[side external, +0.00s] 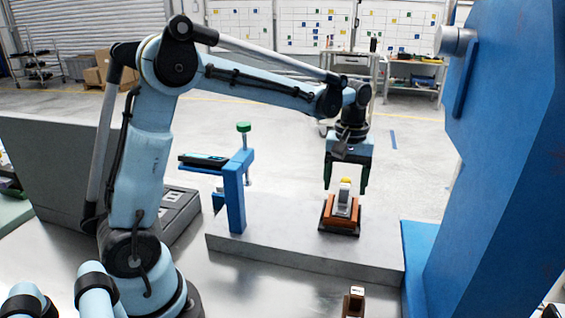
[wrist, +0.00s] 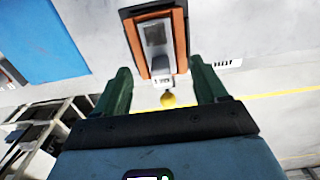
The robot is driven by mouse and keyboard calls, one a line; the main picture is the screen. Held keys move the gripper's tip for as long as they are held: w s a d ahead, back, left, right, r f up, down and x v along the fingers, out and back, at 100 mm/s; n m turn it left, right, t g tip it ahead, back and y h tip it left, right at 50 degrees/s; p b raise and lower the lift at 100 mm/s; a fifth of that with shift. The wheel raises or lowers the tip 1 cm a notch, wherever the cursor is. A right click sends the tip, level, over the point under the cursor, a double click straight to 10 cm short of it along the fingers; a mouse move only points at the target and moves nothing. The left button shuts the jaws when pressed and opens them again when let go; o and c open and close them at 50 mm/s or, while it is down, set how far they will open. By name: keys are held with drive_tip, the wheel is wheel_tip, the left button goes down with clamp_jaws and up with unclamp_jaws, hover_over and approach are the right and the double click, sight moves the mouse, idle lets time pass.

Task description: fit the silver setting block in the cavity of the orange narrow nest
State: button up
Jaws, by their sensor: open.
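The orange narrow nest (side external: 327,220) sits on its dark base on the grey slab, and it also shows at the top of the wrist view (wrist: 133,46). The silver setting block (side external: 342,208) stands between the nest's two orange walls, with a yellow knob (side external: 346,181) on top. In the wrist view the block (wrist: 155,38) lies between the walls, with the knob (wrist: 168,99) toward my gripper. I cannot tell whether it is fully down in the cavity. My gripper (side external: 345,190) is open above the nest, its green fingers on either side of the knob, apart from it.
A blue stand (side external: 235,190) with a green knob rises from the slab (side external: 280,238) to the left. A large blue machine frame (side external: 500,170) is close on the right. A small brown piece (side external: 354,302) stands at the front. The slab between stand and nest is clear.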

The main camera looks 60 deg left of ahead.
wheel_tip(320, 180, up, 9)
idle(0.4)
drive_tip(key=shift+s, duration=0.1)
drive_tip(key=m+t, duration=0.4)
drive_tip(key=m, duration=0.1)
approach(344, 189)
drive_tip(key=s+d, duration=0.2)
drive_tip(key=s, duration=0.2)
drive_tip(key=s+d+f+m+t, duration=0.1)
drive_tip(key=s+f+m+t, duration=0.2)
drive_tip(key=s, duration=0.4)
wheel_tip(344, 189, down, 3)
drive_tip(key=shift+d+r+m, duration=0.15)
drive_tip(key=shift+d+m, duration=0.2)
drive_tip(key=shift+m, duration=0.15)
